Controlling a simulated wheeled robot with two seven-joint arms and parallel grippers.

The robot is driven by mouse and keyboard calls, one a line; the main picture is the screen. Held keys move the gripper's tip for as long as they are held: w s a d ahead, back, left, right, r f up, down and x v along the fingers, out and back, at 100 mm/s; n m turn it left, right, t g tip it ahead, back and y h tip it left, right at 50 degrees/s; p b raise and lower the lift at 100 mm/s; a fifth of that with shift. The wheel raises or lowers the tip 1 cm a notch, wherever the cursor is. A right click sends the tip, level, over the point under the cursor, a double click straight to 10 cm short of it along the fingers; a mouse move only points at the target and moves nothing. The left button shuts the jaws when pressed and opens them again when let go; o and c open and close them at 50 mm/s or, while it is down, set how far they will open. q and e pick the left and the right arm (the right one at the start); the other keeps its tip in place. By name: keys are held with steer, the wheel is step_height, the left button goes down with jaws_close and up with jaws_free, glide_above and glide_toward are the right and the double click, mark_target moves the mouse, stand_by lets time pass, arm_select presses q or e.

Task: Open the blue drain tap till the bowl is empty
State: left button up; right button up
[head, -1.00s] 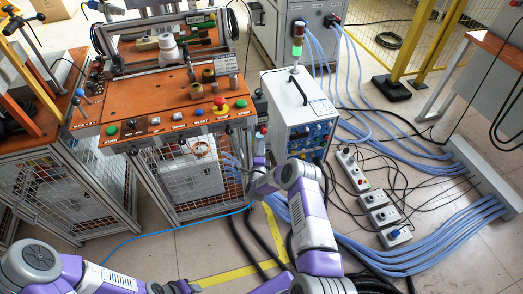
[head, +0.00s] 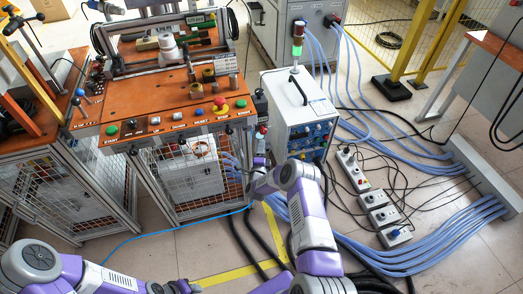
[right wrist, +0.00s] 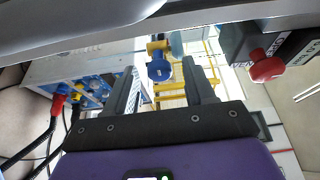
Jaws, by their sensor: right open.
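In the right wrist view a blue round tap knob (right wrist: 160,70) sits on a brass-yellow fitting, beyond and between my open finger tips. A gap shows between the knob and each finger. My right gripper (right wrist: 162,65) is open and empty. In the head view my right forearm reaches up beside the bench's front right corner, and the gripper's fingers are hard to make out there. A pale bluish shape by the tap is too small to identify; I cannot make out the bowl or its contents. My left gripper (head: 182,287) is only partly in view at the bottom edge of the head view.
The orange-topped bench (head: 160,100) carries buttons and a red emergency stop (head: 220,103). A white power unit (head: 300,110) stands to its right. Another red knob (right wrist: 267,66) is right of my fingers in the wrist view. Cables and power strips (head: 375,205) cover the floor at right.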

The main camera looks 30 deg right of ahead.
steer(key=shift+s+a, duration=0.1)
steer(key=p+v, duration=0.3)
steer(key=v, duration=0.4)
steer(key=shift+s+a, duration=0.1)
